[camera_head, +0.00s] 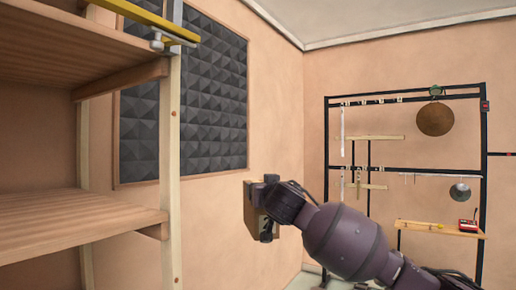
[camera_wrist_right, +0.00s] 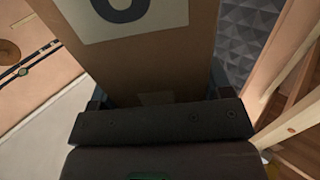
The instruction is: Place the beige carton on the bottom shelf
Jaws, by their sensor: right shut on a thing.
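The beige carton (camera_wrist_right: 140,55) fills the middle of the right wrist view, with a white label and a dark character on it. In the head view the carton (camera_head: 252,207) shows as a small strip behind my right gripper (camera_head: 268,208). My right gripper is shut on the carton and holds it in the air, to the right of the wooden shelf unit. The shelf unit has an upper board (camera_head: 70,50) and a lower visible board (camera_head: 70,222). Whether a further shelf lies below is out of view. My left gripper is not in view.
The shelf unit's upright post (camera_head: 171,180) stands between the boards and the carton. A yellow bar (camera_head: 150,20) is clamped at its top. A dark foam panel (camera_head: 190,95) is on the wall. A black rack (camera_head: 405,168) with a gong (camera_head: 435,119) stands at the back right.

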